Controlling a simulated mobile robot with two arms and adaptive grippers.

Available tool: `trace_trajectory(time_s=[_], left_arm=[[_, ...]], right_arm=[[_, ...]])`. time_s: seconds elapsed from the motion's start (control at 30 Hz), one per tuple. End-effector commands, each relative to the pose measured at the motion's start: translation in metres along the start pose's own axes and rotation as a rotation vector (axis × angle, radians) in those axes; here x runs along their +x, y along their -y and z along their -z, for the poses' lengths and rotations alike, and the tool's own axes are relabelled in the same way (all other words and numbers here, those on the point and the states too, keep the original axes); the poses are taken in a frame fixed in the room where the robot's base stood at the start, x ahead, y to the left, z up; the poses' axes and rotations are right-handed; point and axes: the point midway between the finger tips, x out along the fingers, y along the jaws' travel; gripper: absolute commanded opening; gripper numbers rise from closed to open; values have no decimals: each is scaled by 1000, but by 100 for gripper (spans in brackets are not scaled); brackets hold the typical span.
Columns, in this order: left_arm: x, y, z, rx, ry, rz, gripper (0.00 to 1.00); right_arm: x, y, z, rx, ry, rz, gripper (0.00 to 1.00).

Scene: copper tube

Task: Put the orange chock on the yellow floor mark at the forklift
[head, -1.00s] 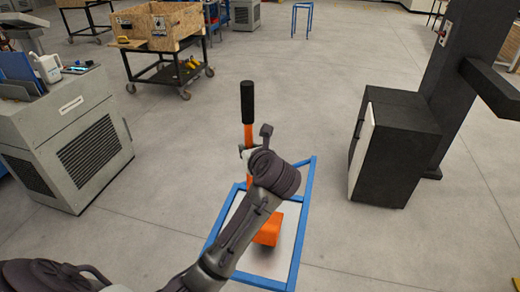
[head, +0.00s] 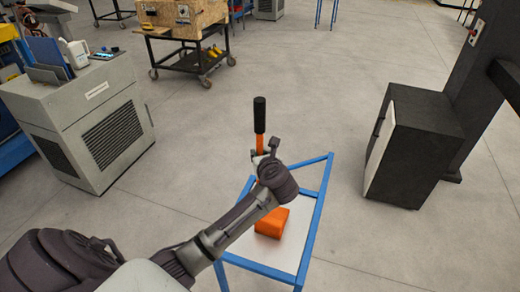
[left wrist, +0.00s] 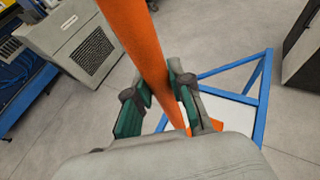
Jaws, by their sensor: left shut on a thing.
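The orange chock (head: 272,222) has a block at the bottom and a long orange handle with a black grip (head: 260,114). In the head view the block shows over the white top of a blue-framed stand (head: 318,205); I cannot tell whether it touches it. My left gripper (head: 264,158) is shut on the handle below the black grip. In the left wrist view its green-padded fingers (left wrist: 158,103) stand on both sides of the orange handle (left wrist: 135,40). My arm hides part of the handle. I cannot make out a yellow floor mark. My right gripper is not in view.
A grey cabinet (head: 85,120) stands at the left. A black cart with a wooden crate (head: 183,18) is at the back left. A dark machine (head: 415,145) with a white panel stands at the right. The grey floor between them is clear.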

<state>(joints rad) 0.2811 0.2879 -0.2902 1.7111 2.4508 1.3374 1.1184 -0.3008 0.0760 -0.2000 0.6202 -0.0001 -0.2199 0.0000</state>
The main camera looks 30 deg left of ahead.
Motion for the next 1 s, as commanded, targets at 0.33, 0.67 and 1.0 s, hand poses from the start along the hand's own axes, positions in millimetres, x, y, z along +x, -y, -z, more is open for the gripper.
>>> trace_trajectory(time_s=[0.33,0.67,1.0], left_arm=[[0,0,1,1,-2,0,46],[-8,2,2,0,-3,4,46],[-75,2,4,-4,-4,5,46]], right_arm=[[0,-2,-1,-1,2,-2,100],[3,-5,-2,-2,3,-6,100],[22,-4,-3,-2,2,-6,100]])
